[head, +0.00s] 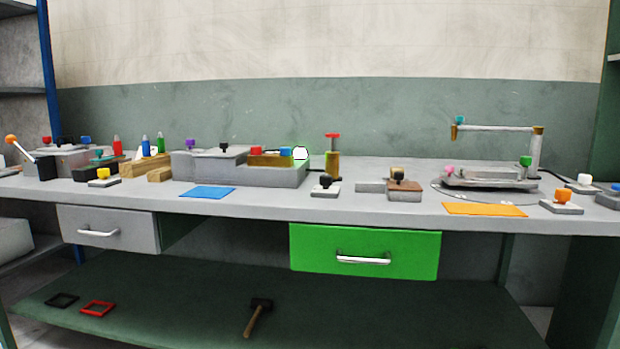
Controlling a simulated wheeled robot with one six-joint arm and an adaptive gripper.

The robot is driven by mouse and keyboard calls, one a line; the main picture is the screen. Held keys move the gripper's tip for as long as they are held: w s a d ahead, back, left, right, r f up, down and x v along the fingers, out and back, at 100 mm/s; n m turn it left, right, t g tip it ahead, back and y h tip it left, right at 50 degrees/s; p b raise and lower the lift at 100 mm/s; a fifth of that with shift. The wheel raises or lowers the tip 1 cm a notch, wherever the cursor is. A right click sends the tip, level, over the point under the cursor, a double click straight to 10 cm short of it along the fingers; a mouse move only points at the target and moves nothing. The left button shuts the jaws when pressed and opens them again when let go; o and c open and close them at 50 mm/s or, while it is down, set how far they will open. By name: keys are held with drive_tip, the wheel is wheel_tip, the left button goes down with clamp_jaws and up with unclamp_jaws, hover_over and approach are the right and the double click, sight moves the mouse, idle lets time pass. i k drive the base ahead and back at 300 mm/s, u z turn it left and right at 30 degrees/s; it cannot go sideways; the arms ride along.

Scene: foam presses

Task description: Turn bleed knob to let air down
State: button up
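No part is marked as the bleed knob, so I cannot tell for sure which it is. A grey press (270,178) stands left of the middle of the bench. On its brass-coloured block (270,161) sit a red knob (256,150) and a blue knob (285,152). A white round face with a green rim (301,153), perhaps a gauge, is at the block's right end; its reading is too small to tell. Just right stands a brass cylinder (333,164) with a red T-shaped top (333,136). My gripper is not in view.
The grey bench (270,200) carries a blue mat (207,192), an orange mat (484,209) and several knobbed blocks. A second press (490,178) stands right. Below, a green drawer (365,251) is shut and a grey drawer (108,229) stands partly out. A mallet (257,315) lies on the shelf.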

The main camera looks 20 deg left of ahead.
sight(324, 180)
drive_tip(key=k, duration=1.15)
drive_tip(key=u, duration=0.65)
drive_tip(key=i, duration=1.3)
drive_tip(key=z, duration=0.25)
